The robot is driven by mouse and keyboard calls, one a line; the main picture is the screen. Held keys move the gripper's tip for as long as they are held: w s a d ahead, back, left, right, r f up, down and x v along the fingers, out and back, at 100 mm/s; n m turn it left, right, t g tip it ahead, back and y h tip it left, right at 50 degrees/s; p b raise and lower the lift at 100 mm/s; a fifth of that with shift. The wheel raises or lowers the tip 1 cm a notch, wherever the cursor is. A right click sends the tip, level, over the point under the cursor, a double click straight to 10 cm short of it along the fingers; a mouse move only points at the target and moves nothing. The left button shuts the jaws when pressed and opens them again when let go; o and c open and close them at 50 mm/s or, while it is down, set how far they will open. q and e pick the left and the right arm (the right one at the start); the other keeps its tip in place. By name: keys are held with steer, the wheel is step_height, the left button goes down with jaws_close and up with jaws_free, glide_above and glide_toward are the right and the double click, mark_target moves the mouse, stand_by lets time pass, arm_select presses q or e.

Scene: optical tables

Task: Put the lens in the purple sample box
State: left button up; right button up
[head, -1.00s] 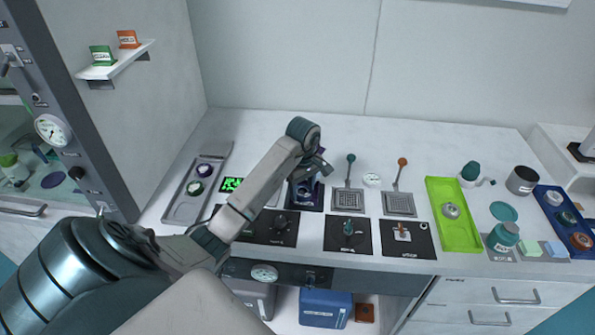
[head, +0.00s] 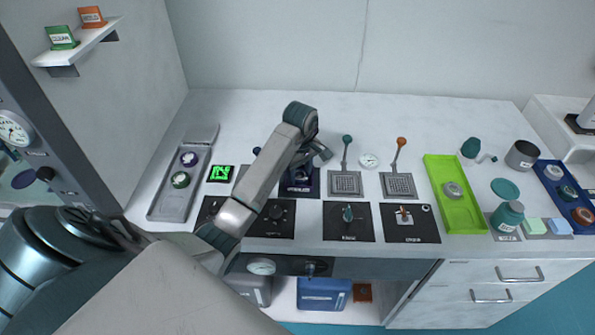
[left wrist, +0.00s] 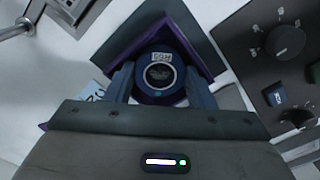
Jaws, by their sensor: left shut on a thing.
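My left gripper (left wrist: 160,84) is shut on a round dark blue lens (left wrist: 160,72) with a pale ring, a small white label and a dark centre. Purple walls, which look like the purple sample box (left wrist: 118,50), show around and below the lens in the left wrist view. I cannot tell whether the lens rests inside it or is held just above. In the head view my left gripper (head: 301,168) points down over the dark labelled pad (head: 298,190), and my arm partly hides the box. My right gripper is not in view.
A grey tray (head: 164,203) with purple and green round pieces lies left, beside a lit green display (head: 221,173). Black control panels (head: 348,235) line the front. Two upright levers stand right of the gripper. A lime tray (head: 466,218) and a blue tray (head: 547,180) lie farther right.

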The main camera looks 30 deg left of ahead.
mark_target(300, 175)
arm_select(q)
steer(key=shift+d+f, duration=0.1)
steer(key=shift+f, duration=0.05)
steer(key=o, duration=0.7)
steer(key=shift+o, duration=0.5)
steer(key=shift+a+f, duration=0.1)
steer(key=shift+a, duration=0.1)
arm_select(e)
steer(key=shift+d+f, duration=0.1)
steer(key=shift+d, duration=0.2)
arm_select(q)
steer(key=shift+d+r+p, duration=0.1)
steer(key=shift+r+p, duration=0.2)
steer(key=shift+r, duration=0.2)
step_height(300, 175, up, 12)
steer(key=p, duration=1.1)
steer(key=shift+f, duration=0.2)
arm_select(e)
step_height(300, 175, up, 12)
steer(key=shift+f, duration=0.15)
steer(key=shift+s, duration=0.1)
